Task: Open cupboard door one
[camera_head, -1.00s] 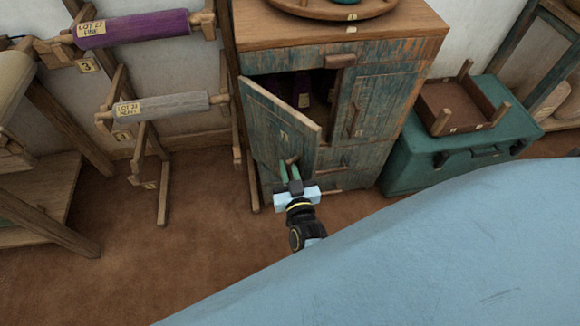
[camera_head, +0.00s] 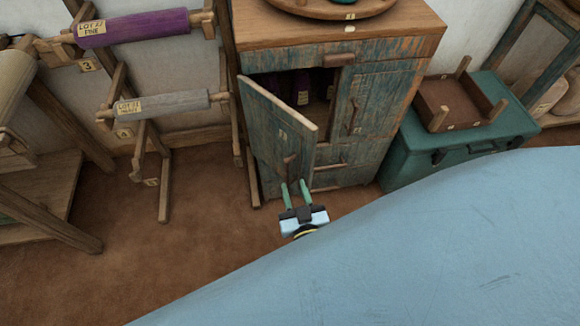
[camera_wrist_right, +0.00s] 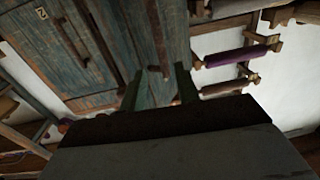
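The left cupboard door (camera_head: 270,125), worn blue-green wood, stands ajar, swung out on its left side from the cupboard (camera_head: 345,45). Its small number tag is too blurred to read. Dark purple items show in the opening behind it. A wooden handle (camera_head: 291,165) sits low near the door's free edge. My right gripper (camera_head: 294,183) is open and empty just below and in front of this handle. In the right wrist view, the door handle (camera_wrist_right: 157,38) lies ahead, between and beyond the spread green fingers. My left gripper is not in view.
The right cupboard door (camera_head: 362,100) is shut, with a drawer (camera_head: 350,156) below. A teal chest (camera_head: 440,155) bearing an upturned stool (camera_head: 450,105) stands to the right. Left are wooden racks with a purple roll (camera_head: 140,28) and a grey roll (camera_head: 170,103). Brown floor before the racks is clear.

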